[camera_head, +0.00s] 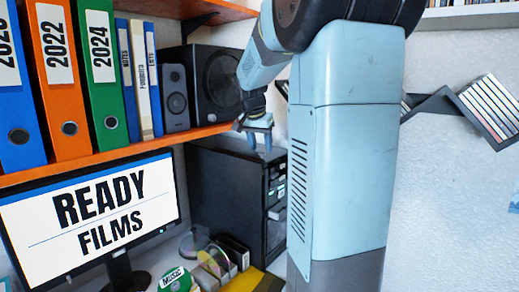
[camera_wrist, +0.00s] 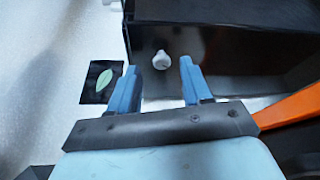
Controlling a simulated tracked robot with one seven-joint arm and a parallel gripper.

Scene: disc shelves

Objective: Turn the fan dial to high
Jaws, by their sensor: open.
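A small white knob (camera_wrist: 162,60), which looks like the fan dial, sits on a black case face in the wrist view. Its pointer setting is too small to read. My gripper (camera_wrist: 160,65) is open, with its two blue fingers on either side of the knob in the picture. I cannot tell how far the fingertips are from it. In the head view my gripper (camera_head: 260,143) hangs in front of the upper part of a black computer tower (camera_head: 222,200). The knob cannot be made out in that view.
An orange shelf (camera_head: 150,143) with binders and black speakers (camera_head: 215,85) lies left of my gripper. A monitor (camera_head: 90,215) and discs (camera_head: 213,262) stand below. A dark square with a green leaf (camera_wrist: 102,82) is on the white surface left of my fingers.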

